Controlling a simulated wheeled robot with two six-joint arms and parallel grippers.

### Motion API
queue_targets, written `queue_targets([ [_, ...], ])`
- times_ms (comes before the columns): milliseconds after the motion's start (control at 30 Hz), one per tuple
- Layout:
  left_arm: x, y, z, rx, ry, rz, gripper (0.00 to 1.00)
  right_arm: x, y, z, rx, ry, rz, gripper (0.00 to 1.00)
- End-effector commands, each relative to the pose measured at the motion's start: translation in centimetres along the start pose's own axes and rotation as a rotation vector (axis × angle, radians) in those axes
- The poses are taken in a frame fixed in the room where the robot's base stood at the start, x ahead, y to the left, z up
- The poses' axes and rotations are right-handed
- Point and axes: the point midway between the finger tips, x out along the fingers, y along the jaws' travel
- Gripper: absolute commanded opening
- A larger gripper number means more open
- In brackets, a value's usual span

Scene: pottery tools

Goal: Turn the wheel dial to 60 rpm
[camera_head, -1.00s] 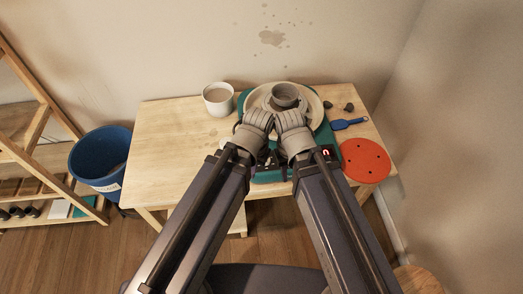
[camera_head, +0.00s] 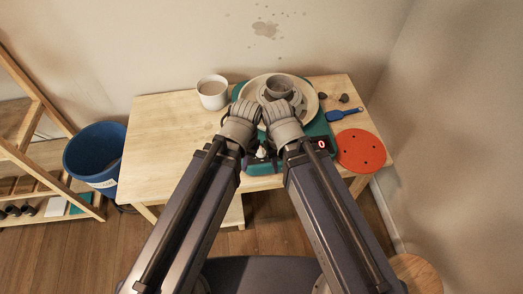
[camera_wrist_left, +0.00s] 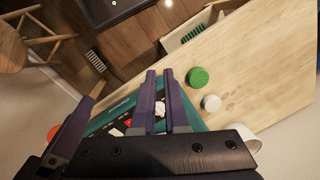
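The teal pottery wheel (camera_head: 325,130) stands on the table, with a pale round wheel head (camera_head: 309,100) carrying a small grey pot (camera_head: 279,88). Its red display (camera_head: 321,144) reads 0. A small whitish part (camera_head: 262,154), possibly the dial, shows on the front panel between my arms; the panel (camera_wrist_left: 112,131) is partly covered in the left wrist view.
A white mug (camera_head: 212,94) stands left of the wheel. A blue tool (camera_head: 342,115), dark lumps (camera_head: 344,98) and a red perforated disc (camera_head: 360,151) lie at right. A blue bucket (camera_head: 92,152) stands beside the table. The table's left part is clear.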

Motion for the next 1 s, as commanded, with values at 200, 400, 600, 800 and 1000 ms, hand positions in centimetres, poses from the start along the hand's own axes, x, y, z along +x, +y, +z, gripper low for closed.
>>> queue_targets([
  [200, 3.0, 0.3, -7.1, -0.033, 0.018, 0.028, 0.37, 3.4, -0.3, -0.2, 0.001, 0.0, 0.0, 0.36],
  [400, 6.0, 0.9, -16.1, -0.085, 0.047, 0.087, 0.6, 6.8, -0.7, -0.4, 0.001, 0.0, 0.0, 0.36],
  [600, 5.8, 1.0, -16.9, -0.098, 0.054, 0.1, 0.81, 6.7, -0.6, -0.4, 0.001, 0.0, 0.0, 0.36],
  [800, 6.7, 1.1, -16.8, -0.097, 0.054, 0.1, 0.81, 7.5, -0.7, -0.4, 0.001, 0.0, 0.0, 0.36],
  [1000, 8.7, 1.3, -16.9, -0.097, 0.053, 0.099, 0.81, 9.5, -0.9, -0.6, 0.0, 0.0, 0.0, 0.36],
])
